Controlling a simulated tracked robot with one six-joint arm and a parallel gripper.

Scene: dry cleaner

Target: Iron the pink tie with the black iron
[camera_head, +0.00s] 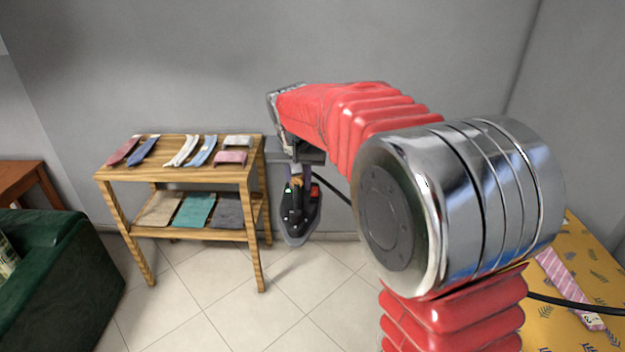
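The black iron (299,216) hangs in the air below my gripper (298,172), near the right end of the wooden shelf table. My gripper appears shut on its handle; the fingertips are small and partly hidden. The iron has a red part on its right side and small green and orange spots. A pink patterned tie (566,283) lies on a yellow leaf-print surface (540,325) at the lower right, far from the iron. My arm hides part of that surface.
The wooden shelf table (185,174) holds several ties and folded cloths on top, including a reddish-pink tie (124,151), with more cloths below. A green sofa (60,270) stands at left. A black cord (575,302) crosses the yellow surface. Tiled floor (200,310) is open between.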

